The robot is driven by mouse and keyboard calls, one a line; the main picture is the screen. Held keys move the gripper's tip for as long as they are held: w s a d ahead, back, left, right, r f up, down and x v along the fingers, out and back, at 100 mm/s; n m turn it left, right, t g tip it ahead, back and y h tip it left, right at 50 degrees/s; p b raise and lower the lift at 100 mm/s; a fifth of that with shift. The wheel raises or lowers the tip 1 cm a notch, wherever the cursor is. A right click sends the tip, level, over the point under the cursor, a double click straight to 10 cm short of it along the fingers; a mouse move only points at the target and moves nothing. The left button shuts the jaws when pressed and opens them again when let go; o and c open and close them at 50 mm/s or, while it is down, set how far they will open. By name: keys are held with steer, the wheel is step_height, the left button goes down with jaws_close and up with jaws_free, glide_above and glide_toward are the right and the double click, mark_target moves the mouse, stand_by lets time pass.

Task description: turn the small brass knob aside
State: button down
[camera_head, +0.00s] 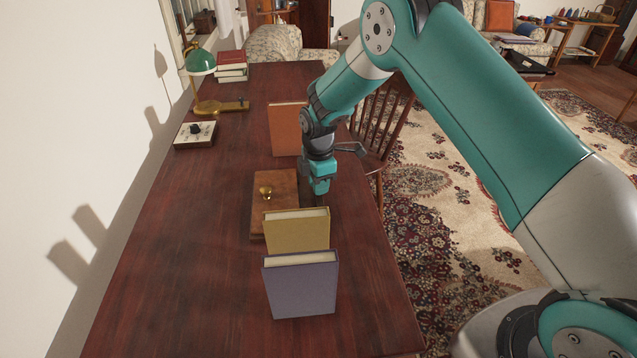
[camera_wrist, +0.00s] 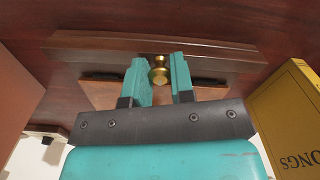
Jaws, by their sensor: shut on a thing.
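A low brown wooden box (camera_head: 285,185) lies on the dark red table, and its side fills the upper middle of the wrist view (camera_wrist: 215,45). A brass knob (camera_wrist: 158,73) sits on that side, between the teal fingers of my gripper (camera_wrist: 160,80), which is shut on it. In the head view my gripper (camera_head: 319,185) is at the right edge of the box, and its fingertips and what they hold are hidden. A brass knob (camera_head: 265,192) shows on top of the box there. I cannot tell whether it is the same one.
A yellow book (camera_head: 298,232) and a purple book (camera_head: 300,285) stand close in front of the box. An orange book (camera_head: 286,130) stands behind it. A green lamp (camera_head: 201,62) and a small dial box (camera_head: 195,134) are farther back.

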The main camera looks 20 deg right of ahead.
stand_by(0.3)
steer(key=c, duration=1)
jaws_free()
steer(key=shift+r, duration=0.1)
steer(key=shift+r+b, duration=0.55)
steer(key=shift+r, duration=8.15)
